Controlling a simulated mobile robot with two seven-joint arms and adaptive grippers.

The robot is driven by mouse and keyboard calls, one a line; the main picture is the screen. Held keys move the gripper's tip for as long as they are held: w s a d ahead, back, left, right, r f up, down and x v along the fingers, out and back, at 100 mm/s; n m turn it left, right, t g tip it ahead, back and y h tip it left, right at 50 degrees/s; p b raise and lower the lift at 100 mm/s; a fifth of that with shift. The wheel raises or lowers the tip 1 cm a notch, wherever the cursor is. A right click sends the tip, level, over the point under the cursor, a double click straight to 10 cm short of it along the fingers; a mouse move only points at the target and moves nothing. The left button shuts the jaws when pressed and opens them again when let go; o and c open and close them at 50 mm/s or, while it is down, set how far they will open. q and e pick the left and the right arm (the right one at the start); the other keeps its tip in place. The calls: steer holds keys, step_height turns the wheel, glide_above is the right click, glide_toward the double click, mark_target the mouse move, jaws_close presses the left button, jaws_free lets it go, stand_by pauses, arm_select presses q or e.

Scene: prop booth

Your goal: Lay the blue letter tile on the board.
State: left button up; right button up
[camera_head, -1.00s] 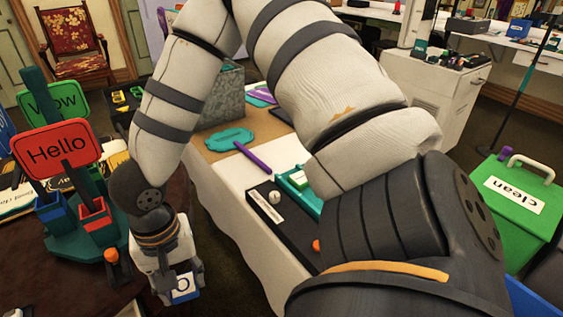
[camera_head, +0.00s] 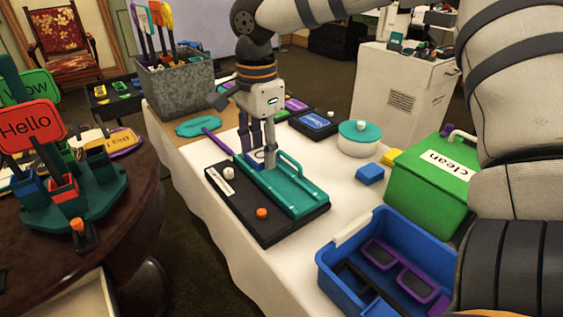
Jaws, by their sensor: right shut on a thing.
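My right gripper (camera_head: 257,158) points down over the far end of the black board (camera_head: 243,207), which lies on the white-covered table. The board carries a teal rack (camera_head: 290,194) with a handle, a white knob (camera_head: 228,173) and an orange knob (camera_head: 262,213). My left gripper is not in view.
A blue crate (camera_head: 335,268) with purple frames and a green box labelled "clean" (camera_head: 425,190) stand at the right. A teal-lidded pot (camera_head: 360,136) and a small blue block (camera_head: 370,174) lie beyond the board. A metal bin (camera_head: 178,88) stands behind. The sign stand (camera_head: 90,205) is left.

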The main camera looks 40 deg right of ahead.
steer(key=w+d+f, duration=0.3)
steer(key=d, duration=0.1)
steer(key=b, duration=0.2)
glide_above(272, 176)
step_height(272, 176, down, 5)
steer(key=shift+s+a+f, duration=0.1)
steer(key=shift+a+f, duration=0.05)
steer(key=shift+f, duration=1.7)
steer(key=o, duration=0.9)
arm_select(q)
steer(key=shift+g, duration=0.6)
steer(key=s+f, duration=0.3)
arm_select(e)
steer(key=shift+o, duration=0.2)
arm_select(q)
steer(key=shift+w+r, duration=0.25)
arm_select(e)
step_height(272, 176, up, 12)
steer(key=shift+r, duration=0.15)
